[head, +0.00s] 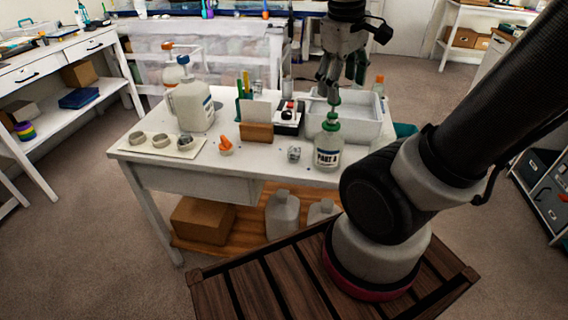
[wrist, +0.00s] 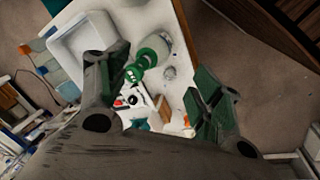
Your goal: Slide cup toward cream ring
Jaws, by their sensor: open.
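A small clear cup (head: 294,153) stands near the front edge of the white table, left of the PART A bottle. It also shows in the wrist view (wrist: 169,73), in the gap between my fingers but well beyond them. My gripper (head: 341,80) is open and empty, above the back right of the table and pointing down. Its spread fingers also show in the wrist view (wrist: 163,88). Several round ring-shaped pieces (head: 160,141) sit on a pale mat (head: 190,154) at the table's left. I cannot tell which thing is the cream ring.
The green-capped PART A bottle (head: 328,154) stands right of the cup. An orange item (head: 226,146) and a brown block (head: 257,132) lie left of and behind it. A large white jug (head: 194,105) stands back left. A white tray (head: 360,125) is at right.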

